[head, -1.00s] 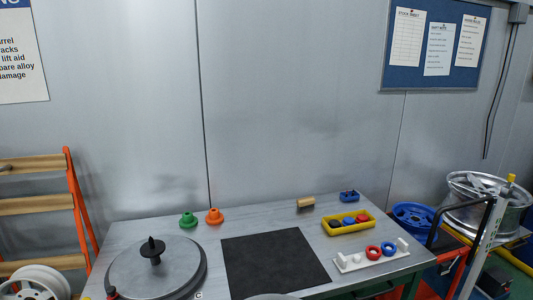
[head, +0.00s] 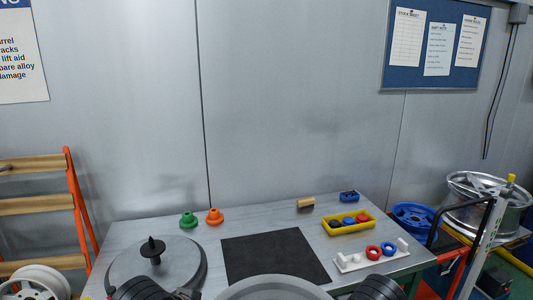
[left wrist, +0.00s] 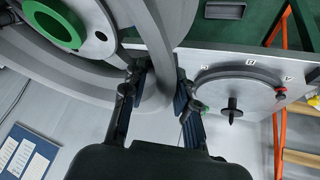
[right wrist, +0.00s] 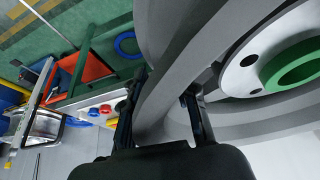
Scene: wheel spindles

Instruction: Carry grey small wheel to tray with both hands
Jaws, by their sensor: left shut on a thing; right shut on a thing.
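The grey small wheel (head: 274,287) shows as a broad grey rim at the bottom edge of the head view, in front of the bench. A green ring (left wrist: 48,22) sits in its pale hub, seen in both wrist views. My left gripper (left wrist: 155,95) is shut on the wheel's rim on the left side. My right gripper (right wrist: 165,90) is shut on the rim on the right side. The black square tray-like mat (head: 272,256) lies flat and empty on the bench beyond the wheel. Most of the wheel is out of the head view.
A round grey turntable with a dark spindle (head: 152,251) stands left of the mat. Green (head: 189,220) and orange (head: 214,217) cones stand behind. A yellow tray (head: 350,226) of small parts and a white rack (head: 370,260) with rings are at right.

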